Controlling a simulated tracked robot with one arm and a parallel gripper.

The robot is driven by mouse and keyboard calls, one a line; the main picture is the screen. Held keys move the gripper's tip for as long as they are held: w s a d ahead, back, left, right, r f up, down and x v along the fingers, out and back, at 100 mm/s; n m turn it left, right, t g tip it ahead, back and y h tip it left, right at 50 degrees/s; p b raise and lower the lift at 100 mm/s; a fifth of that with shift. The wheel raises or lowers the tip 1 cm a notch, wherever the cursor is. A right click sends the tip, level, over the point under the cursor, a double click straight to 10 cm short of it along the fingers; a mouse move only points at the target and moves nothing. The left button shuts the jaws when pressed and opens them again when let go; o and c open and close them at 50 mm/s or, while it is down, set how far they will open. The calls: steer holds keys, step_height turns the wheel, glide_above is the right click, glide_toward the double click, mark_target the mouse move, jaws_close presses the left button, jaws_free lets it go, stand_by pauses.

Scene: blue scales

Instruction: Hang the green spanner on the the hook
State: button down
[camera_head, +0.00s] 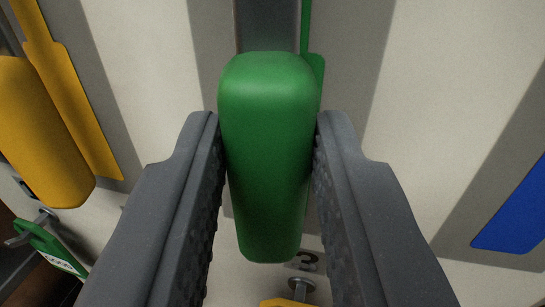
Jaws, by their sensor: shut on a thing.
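My gripper (268,150) is shut on the thick green handle of the green spanner (267,150), one dark grey finger on each side. The handle stands nearly upright in the picture, and a grey metal shaft runs up from it out of the top of the frame. The spanner's far end is out of view, so its shape cannot be told. A metal hook (301,287) sticks out of the pale panel just below the handle, under a dark number 3. Another metal hook (40,218) is at the lower left, with a green tag (50,247) hanging at it.
A yellow-handled tool (45,135) hangs at the left in front of a yellow shape. A thin green shape (317,70) shows behind the held handle. A blue shape (515,215) is at the right. Something yellow (288,302) shows at the bottom edge. The pale panel (440,100) is bare at upper right.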

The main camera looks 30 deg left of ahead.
steer(key=c, duration=1.1)
jaws_free()
steer(key=shift+s, duration=0.2)
stand_by(0.3)
steer(key=shift+s+d, duration=0.1)
steer(key=shift+s, duration=0.45)
steer(key=shift+s+a+b+v, duration=0.1)
steer(key=shift+a+v, duration=0.1)
steer(key=shift+v, duration=0.75)
steer(key=shift+s+a+b+v, duration=0.1)
steer(key=shift+a+v, duration=0.05)
steer(key=shift+v, duration=0.75)
steer(key=shift+s+a+b+v, duration=0.1)
steer(key=shift+a+v, duration=0.1)
steer(key=shift+v, duration=0.75)
